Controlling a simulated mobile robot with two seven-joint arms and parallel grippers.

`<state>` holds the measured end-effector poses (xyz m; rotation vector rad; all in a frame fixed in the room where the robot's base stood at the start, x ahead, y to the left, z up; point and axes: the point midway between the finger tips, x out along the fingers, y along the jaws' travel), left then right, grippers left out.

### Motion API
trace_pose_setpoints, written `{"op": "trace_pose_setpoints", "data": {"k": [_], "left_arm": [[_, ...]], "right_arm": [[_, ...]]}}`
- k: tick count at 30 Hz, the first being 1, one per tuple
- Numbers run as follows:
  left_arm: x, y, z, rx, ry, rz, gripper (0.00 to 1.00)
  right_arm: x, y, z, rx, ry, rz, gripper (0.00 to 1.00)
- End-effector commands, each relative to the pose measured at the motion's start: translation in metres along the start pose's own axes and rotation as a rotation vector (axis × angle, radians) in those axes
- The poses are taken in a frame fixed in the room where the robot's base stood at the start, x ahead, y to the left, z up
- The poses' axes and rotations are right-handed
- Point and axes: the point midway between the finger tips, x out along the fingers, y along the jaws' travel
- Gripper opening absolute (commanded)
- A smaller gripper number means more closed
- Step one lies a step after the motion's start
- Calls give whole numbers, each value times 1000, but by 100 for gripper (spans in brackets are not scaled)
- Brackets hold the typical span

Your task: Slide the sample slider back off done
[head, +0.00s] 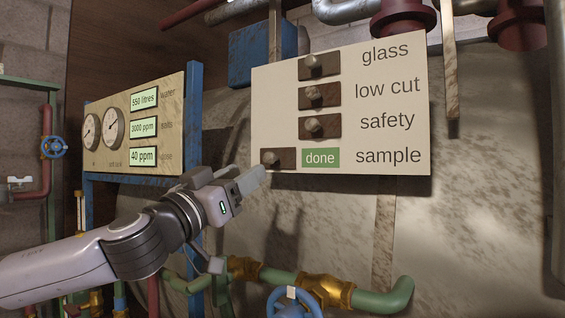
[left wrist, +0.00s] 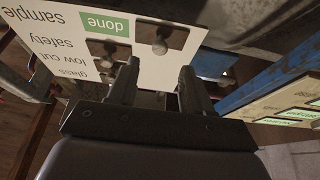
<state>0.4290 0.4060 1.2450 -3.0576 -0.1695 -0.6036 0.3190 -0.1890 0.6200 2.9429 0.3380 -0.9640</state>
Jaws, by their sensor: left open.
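The sample slider (head: 284,158), a small dark plate with a round knob, sits at the left end of the bottom row of a cream board (head: 386,105). The green "done" label (head: 320,158) shows uncovered just right of it, left of the word "sample". My left gripper (head: 252,178) is open, its fingertips just below and left of the slider. In the left wrist view the gripper (left wrist: 158,82) has empty space between its fingers, and the slider's knob (left wrist: 160,46) shows just beyond them. I cannot tell whether a finger touches it. My right gripper is not in view.
The glass slider (head: 320,66), low cut slider (head: 320,96) and safety slider (head: 320,127) sit above, further right, with no green label showing. A gauge panel (head: 112,160) on a blue frame stands at left. Green pipes with brass fittings (head: 328,290) run below.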

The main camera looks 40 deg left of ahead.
Motion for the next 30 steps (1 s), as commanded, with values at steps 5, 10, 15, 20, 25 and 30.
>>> {"op": "trace_pose_setpoints", "data": {"k": [5, 10, 15, 20, 25, 30], "left_arm": [[4, 0, -2, -1, 0, 0, 50], [20, 0, -4, -4, -2, 1, 50], [41, 0, -4, -5, -1, 0, 50], [58, 0, -4, -3, 0, 0, 50], [69, 0, -2, 0, 0, 0, 50], [72, 0, 0, 1, 0, 0, 50]], "right_arm": [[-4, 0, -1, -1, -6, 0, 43], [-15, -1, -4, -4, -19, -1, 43], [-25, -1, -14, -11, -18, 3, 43], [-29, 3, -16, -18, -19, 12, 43], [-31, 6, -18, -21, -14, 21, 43], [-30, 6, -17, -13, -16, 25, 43]]}}
